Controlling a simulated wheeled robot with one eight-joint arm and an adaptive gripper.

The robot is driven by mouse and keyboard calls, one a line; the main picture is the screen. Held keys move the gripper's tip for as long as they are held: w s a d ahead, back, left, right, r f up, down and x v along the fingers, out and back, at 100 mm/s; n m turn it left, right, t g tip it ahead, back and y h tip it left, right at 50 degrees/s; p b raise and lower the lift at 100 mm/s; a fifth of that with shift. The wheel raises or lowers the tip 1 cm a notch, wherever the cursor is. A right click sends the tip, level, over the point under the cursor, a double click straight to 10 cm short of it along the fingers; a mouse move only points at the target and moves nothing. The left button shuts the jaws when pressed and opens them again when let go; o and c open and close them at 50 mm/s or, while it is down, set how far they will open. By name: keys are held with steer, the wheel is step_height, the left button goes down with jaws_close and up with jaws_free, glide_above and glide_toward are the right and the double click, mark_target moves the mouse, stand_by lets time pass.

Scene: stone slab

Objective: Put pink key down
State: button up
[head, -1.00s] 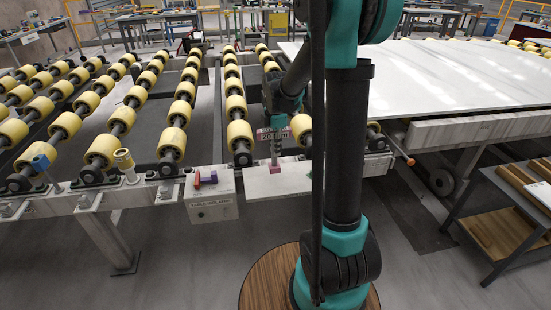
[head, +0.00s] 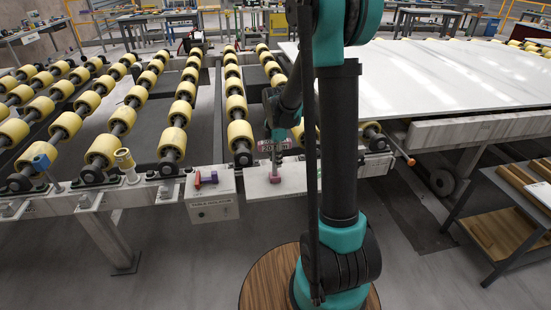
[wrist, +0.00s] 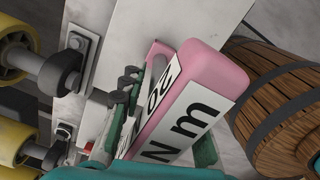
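The pink key (head: 275,180) is upright in the head view, with a pink top labelled 20 Nm, a grey shaft and a pink lower end. Its lower end is over the front part of the pale plate (head: 255,184); I cannot tell whether it touches. My gripper (head: 277,142) is shut on the key's top. In the wrist view, the pink block with its white label (wrist: 185,110) fills the middle, between the dark green fingers. Part of the key is hidden by the gripper and label.
A grey isolator box (head: 211,206) stands left of the plate, with a red key (head: 197,180) and a blue key (head: 211,177) on top. Yellow rollers (head: 240,134) lie behind. A white slab (head: 450,80) is at the right. The plate's front edge is close.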

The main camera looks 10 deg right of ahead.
steer(key=shift+r, duration=0.1)
step_height(320, 180, up, 12)
steer(key=shift+r, duration=0.1)
stand_by(0.7)
